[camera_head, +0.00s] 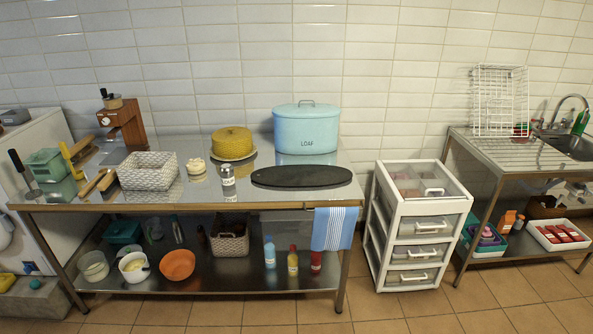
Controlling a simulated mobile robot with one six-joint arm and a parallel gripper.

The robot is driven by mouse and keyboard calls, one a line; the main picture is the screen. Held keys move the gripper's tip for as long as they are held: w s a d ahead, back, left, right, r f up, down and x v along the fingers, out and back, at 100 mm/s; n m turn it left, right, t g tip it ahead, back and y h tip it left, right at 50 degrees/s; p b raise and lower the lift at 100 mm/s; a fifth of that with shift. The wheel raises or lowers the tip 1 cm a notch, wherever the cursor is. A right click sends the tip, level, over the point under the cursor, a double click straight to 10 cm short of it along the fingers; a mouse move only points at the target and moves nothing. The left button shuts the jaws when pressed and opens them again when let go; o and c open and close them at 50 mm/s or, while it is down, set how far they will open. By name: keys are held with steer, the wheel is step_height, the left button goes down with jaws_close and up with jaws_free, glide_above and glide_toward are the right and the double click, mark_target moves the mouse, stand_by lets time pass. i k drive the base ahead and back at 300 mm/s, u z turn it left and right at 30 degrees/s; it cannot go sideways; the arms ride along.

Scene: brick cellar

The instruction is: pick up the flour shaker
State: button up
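The likely flour shaker is a small metal cylinder with a light label (227,180). It stands upright on the steel worktable (230,199), near the front edge and left of a dark oval board (302,176). Its label is too small to read. My gripper is not in view, and nothing touches the shaker.
A woven basket (148,171) and a small cream stack (196,167) stand left of the shaker. A yellow cake-shaped item (232,143) and a blue loaf bin (306,130) are behind. A striped towel (335,228) hangs at the front. Floor (210,312) in front is clear.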

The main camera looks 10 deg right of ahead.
mark_target(226, 169)
steer(key=u, duration=0.1)
steer(key=i, duration=1.3)
steer(key=z, duration=0.35)
